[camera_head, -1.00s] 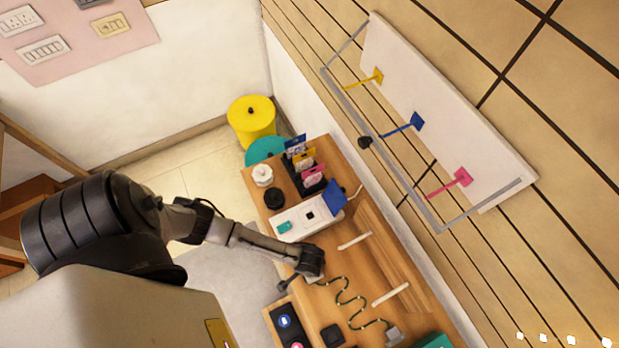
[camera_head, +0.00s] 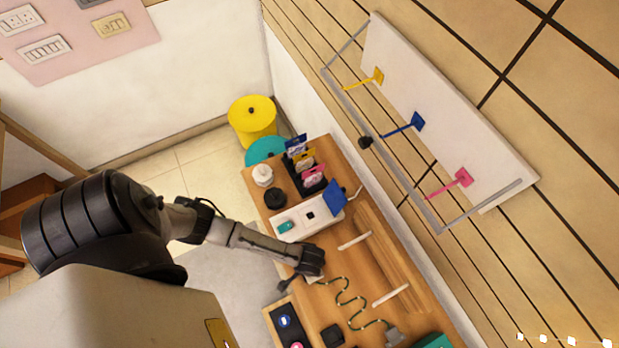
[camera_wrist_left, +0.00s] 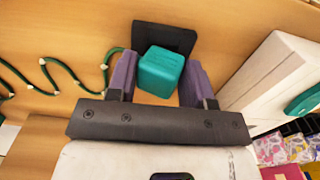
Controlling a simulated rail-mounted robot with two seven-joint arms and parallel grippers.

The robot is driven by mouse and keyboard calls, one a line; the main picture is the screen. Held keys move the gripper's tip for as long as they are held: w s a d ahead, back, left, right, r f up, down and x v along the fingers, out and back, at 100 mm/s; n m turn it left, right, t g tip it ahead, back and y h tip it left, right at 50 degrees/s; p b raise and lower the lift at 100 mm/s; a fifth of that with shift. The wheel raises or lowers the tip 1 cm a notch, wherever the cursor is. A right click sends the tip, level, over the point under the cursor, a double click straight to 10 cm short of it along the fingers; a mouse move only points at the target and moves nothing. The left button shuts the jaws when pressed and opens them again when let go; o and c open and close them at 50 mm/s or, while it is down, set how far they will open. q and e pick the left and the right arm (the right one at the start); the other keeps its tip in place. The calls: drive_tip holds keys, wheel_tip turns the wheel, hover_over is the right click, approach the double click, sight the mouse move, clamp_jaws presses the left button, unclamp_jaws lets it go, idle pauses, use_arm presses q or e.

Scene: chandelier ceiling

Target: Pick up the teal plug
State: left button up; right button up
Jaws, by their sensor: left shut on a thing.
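The teal plug (camera_wrist_left: 161,72) is a rounded block in the left wrist view. It sits between the two purple-grey fingers of my left gripper (camera_wrist_left: 158,78), which is shut on it. A dark square piece (camera_wrist_left: 165,38) lies just beyond the plug; I cannot tell whether they are joined. In the head view my left gripper (camera_head: 300,280) is low over the wooden table (camera_head: 355,262), and the plug is hidden there. I cannot tell whether the plug is clear of the table. My right gripper is in neither view.
A white power strip (camera_head: 300,218) with a teal piece (camera_head: 286,226) stands beside my gripper. A cord with bulbs (camera_head: 345,300) lies on the table on the other side. A dark tray (camera_head: 288,322) is at the near edge. Colourful packets (camera_head: 308,165) stand farther back.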

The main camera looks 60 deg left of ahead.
use_arm(q)
drive_tip(key=shift+r, duration=0.5)
drive_tip(key=r, duration=0.2)
drive_tip(key=d+r+p, duration=0.1)
drive_tip(key=shift+r+p, duration=0.3)
drive_tip(key=shift+r, duration=0.1)
drive_tip(key=d+r+p, duration=0.8)
drive_tip(key=p, duration=0.3)
drive_tip(key=shift+d, duration=0.35)
drive_tip(key=w+d+r+p, duration=0.1)
drive_tip(key=d+r+p, duration=0.6)
drive_tip(key=p, duration=0.4)
drive_tip(key=shift+r, duration=0.9)
